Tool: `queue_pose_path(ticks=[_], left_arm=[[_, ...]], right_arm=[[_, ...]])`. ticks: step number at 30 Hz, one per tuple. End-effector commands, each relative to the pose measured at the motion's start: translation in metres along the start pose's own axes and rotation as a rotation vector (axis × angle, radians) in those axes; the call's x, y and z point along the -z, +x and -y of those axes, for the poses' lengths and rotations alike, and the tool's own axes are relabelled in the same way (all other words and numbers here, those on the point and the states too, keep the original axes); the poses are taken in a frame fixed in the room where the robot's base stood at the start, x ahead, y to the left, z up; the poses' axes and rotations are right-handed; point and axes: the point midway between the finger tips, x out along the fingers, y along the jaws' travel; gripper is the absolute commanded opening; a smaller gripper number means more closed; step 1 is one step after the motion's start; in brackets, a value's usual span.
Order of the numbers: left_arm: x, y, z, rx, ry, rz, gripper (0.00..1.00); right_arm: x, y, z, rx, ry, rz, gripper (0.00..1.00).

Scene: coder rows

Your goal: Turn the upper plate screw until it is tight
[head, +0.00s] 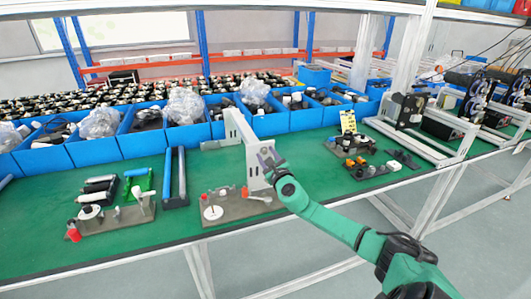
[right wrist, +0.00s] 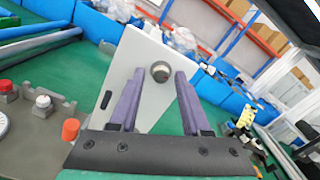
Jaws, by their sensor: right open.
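A pale upright plate (head: 252,160) stands on the green bench at the middle of the head view. In the right wrist view the plate (right wrist: 145,50) looks tilted, with a round grey metal screw head (right wrist: 161,72) on its face. My right gripper (head: 267,158) is in front of the plate's right side. In the wrist view its two purple fingers (right wrist: 158,78) are open and lie either side of the screw head. I cannot tell how far the tips are from it. In the head view my gripper hides the screw. My left gripper is not in view.
A grey fixture base (head: 232,213) with a white disc and a red-capped part lies in front of the plate. Blue bins (head: 95,150) line the back of the bench. Black parts (head: 370,172) lie to the right. Bare green surface shows at the front left.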

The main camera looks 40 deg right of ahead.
Motion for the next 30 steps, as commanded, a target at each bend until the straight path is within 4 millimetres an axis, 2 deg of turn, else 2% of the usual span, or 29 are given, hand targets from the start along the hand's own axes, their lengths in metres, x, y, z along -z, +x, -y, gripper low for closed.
queue_pose_path(ticks=[3, 5, 7, 8, 13, 17, 18, 19, 20, 30], left_arm=[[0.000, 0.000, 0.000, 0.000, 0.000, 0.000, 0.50], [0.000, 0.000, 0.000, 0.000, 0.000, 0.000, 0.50], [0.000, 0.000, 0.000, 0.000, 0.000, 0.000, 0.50], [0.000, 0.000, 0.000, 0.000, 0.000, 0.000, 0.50], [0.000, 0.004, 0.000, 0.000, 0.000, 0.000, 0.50], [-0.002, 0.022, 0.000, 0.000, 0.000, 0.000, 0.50], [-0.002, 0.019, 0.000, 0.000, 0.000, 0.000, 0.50], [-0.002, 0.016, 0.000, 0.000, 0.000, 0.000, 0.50], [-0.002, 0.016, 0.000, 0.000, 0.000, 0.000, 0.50], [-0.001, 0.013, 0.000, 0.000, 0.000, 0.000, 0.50]], right_arm=[[0.000, 0.000, 0.000, 0.000, 0.001, 0.000, 0.47], [0.000, 0.000, 0.000, 0.000, 0.002, 0.000, 0.28], [0.000, 0.000, 0.000, 0.000, 0.002, 0.000, 0.02], [0.000, 0.000, 0.000, 0.000, 0.003, 0.000, 0.00], [0.002, 0.000, -0.001, 0.000, 0.039, 0.000, 0.00], [0.006, 0.000, -0.004, 0.000, 0.332, 0.001, 0.00], [0.001, 0.001, -0.001, 0.001, 0.379, 0.001, 0.34], [-0.001, 0.001, 0.000, 0.001, 0.370, 0.001, 0.45], [-0.001, 0.001, 0.000, 0.002, 0.367, 0.001, 0.47], [-0.001, -0.003, 0.000, 0.000, 0.362, -0.001, 0.47]])
